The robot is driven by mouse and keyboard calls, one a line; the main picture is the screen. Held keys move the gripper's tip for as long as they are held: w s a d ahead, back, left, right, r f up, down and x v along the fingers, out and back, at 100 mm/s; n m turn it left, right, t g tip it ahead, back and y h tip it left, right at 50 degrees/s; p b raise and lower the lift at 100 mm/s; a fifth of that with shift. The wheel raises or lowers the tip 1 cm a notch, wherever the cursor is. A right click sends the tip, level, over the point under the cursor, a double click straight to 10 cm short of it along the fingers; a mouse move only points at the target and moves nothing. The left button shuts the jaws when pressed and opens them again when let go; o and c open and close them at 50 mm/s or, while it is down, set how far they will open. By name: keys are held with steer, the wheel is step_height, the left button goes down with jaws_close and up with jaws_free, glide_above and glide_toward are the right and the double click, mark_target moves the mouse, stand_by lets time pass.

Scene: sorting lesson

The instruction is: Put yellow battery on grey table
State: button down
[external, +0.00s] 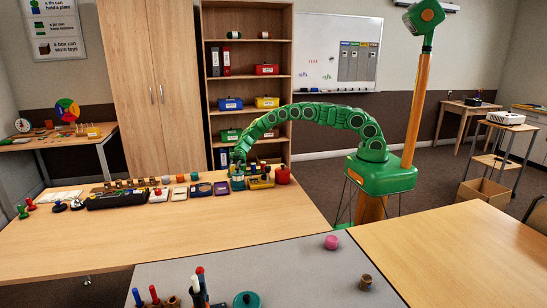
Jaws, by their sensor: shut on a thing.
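The grey table (300,265) is in the foreground, with a wide bare patch in its middle. My green arm arches left over the wooden table, and my gripper (237,170) is low at its far edge, among a row of small items. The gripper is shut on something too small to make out. A yellow and dark item (261,182) stands just right of the gripper; I cannot tell whether it is the yellow battery. A red rounded item (283,175) is beside it.
The wooden table (170,235) has several small items along its far edge and is clear in front. On the grey table are a pink item (331,242), a small brown block (365,282) and several upright items near the front. Another wooden table (460,250) adjoins at right.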

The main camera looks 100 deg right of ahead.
steer(key=shift+f, duration=0.1)
steer(key=c, duration=0.8)
jaws_free()
steer(key=shift+o, duration=0.2)
